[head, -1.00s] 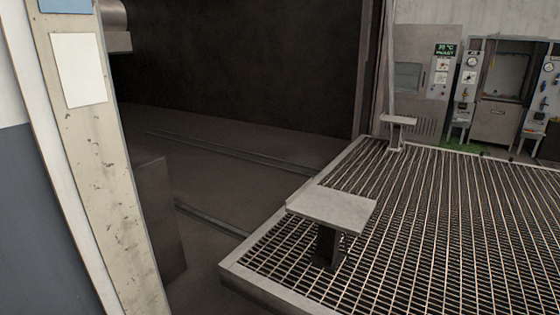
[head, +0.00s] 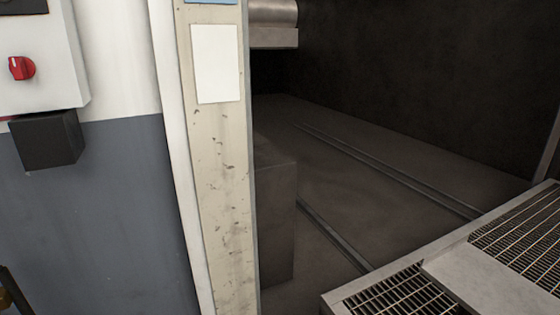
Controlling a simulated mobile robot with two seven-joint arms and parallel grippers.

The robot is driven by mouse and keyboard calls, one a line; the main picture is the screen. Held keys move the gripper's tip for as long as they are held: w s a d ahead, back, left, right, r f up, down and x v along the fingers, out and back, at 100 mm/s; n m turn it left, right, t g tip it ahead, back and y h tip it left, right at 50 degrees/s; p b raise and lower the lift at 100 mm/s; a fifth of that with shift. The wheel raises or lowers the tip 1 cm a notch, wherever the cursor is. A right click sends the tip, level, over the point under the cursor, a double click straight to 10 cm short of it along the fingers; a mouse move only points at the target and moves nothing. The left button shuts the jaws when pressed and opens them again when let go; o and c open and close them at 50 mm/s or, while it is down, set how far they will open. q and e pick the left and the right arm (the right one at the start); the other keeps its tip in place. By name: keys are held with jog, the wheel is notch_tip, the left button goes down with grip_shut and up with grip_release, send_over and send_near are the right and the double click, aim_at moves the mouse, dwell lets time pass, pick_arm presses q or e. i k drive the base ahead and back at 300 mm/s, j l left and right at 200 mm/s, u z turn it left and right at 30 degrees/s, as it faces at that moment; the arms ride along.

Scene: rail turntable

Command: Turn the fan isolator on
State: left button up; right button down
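A red rotary switch knob (head: 21,68) with a pale pointer mark sits on a light grey box (head: 45,90) on the wall at the left of the head view. The box is cut off by the left and top edges, and no label naming it as the fan isolator is readable. Neither of my grippers is in view.
A dark box (head: 47,139) is fixed below the switch box. A worn cream post (head: 222,190) with a blank white sheet (head: 216,63) stands right of the wall. Beyond it is a dark bay with floor rails (head: 390,170). A raised grating (head: 525,235) fills the lower right.

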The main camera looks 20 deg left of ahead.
aim_at(22, 68)
jog(key=i+u, duration=0.2)
jog(key=u, duration=0.2)
jog(key=i+l+u, duration=0.15)
jog(key=u, duration=0.3)
jog(key=i+l+u, duration=0.15)
jog(key=u, duration=0.25)
jog(key=i+l+u, duration=0.55)
jog(key=u, duration=0.25)
jog(key=l, duration=0.1)
